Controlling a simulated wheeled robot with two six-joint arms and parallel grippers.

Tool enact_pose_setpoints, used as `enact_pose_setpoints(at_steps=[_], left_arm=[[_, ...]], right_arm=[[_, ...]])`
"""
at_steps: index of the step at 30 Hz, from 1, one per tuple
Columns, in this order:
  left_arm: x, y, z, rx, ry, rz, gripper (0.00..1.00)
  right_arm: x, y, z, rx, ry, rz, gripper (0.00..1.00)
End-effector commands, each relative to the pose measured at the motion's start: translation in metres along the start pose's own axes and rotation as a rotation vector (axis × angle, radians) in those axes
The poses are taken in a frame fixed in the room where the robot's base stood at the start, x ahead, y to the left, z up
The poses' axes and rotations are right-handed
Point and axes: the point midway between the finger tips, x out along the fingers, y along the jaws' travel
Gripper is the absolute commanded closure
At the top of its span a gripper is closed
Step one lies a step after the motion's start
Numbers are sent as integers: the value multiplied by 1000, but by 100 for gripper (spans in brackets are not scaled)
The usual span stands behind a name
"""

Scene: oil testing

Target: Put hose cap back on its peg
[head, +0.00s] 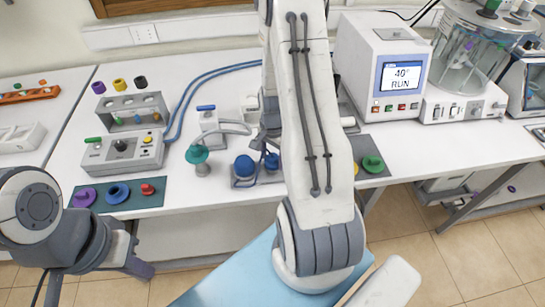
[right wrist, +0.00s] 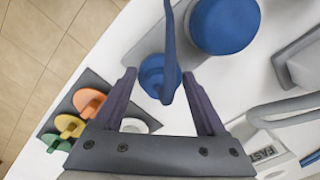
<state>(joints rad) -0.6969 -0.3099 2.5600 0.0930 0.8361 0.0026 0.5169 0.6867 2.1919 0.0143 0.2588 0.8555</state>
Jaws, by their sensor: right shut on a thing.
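The blue hose cap (right wrist: 158,77) is between the two fingers of my right gripper (right wrist: 158,84), with a blue strip like a hose or handle (right wrist: 168,42) rising from it. The gripper is shut on the cap. A larger round blue knob (right wrist: 224,24) stands beside it on a grey base. In the head view the knob (head: 244,166) and the small blue cap (head: 272,162) are next to each other on the bench; my right arm hides part of that area. Which part is the peg, and whether the cap touches it, I cannot tell. My left gripper (head: 138,266) hangs low at the left, away from the bench; its fingers are unclear.
A dark mat (right wrist: 45,125) holds orange, yellow and green caps; its green cap (head: 372,164) shows in the head view. A teal-topped fitting (head: 197,155) and a hose valve (head: 208,125) stand left of the knob. A heated bath (head: 385,70) stands at the right.

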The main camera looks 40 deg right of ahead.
Motion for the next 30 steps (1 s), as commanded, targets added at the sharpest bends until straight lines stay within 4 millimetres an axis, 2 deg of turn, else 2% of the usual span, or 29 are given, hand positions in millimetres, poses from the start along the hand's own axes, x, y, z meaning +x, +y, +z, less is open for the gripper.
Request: enact_pose_setpoints(at_steps=[19, 20, 30], left_arm=[[10, -1, 0, 0, 0, 0, 100], [9, -1, 0, 0, 0, 0, 100], [7, 0, 0, 0, 0, 0, 100]], right_arm=[[12, 0, 0, 0, 0, -1, 89], [11, 0, 0, 0, 1, -1, 15], [10, 0, 0, 0, 0, 0, 14]])
